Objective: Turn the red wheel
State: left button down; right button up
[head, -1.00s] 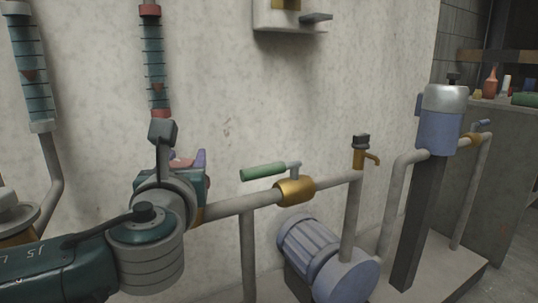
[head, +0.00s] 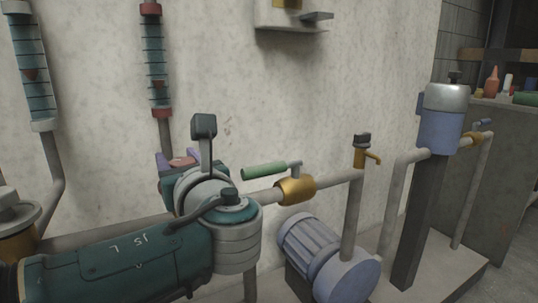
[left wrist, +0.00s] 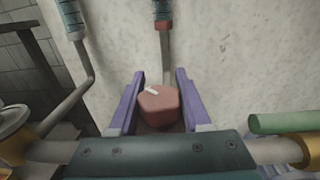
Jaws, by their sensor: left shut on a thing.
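The red wheel (left wrist: 160,105) is a faceted knob with a white mark on its top, seen between the two purple fingers of my left gripper (left wrist: 157,100) in the left wrist view. My left gripper is shut on it, one finger on each side. In the head view, the wheel (head: 183,162) shows only as a small red patch behind my wrist, with a purple fingertip of my left gripper (head: 180,158) at its left. My wrist hides most of the wheel and the pipe under it. My right gripper is not in view.
A green-handled lever (head: 264,171) on a brass valve (head: 296,190) is close to the right of my wrist. A blue motor (head: 325,258) stands lower right. Glass tubes (head: 155,70) run up the pale wall behind. A brass tap (head: 361,152) stands further right.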

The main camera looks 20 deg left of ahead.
pick_arm(q)
jog(key=shift+s+f+n+g+y+b, duration=0.15)
jog(key=shift+n+g+y+b, duration=0.2)
jog(key=shift+n+g+y, duration=0.25)
jog(key=shift+s+a+n+g+y+b, duration=0.1)
jog(key=shift+s+n+g+y+b, duration=0.25)
jog(key=shift+n+g+b, duration=1.15)
jog(key=shift+s+a+n+g+y+b, duration=0.15)
jog(key=shift+n+g+y+b, duration=0.45)
jog(key=shift+g+b, duration=1.8)
jog(key=shift+s+a+n+g+y+b, duration=0.1)
jog(key=shift+s+n+g+y+b, duration=0.25)
jog(key=shift+n+g+b, duration=1.6)
jog(key=shift+m+t+b, duration=0.85)
jog(key=shift+t+b, duration=0.05)
jog(key=shift+t, duration=0.05)
jog(key=shift+c, duration=1.8)
grip_release()
jog(key=shift+r, duration=0.25)
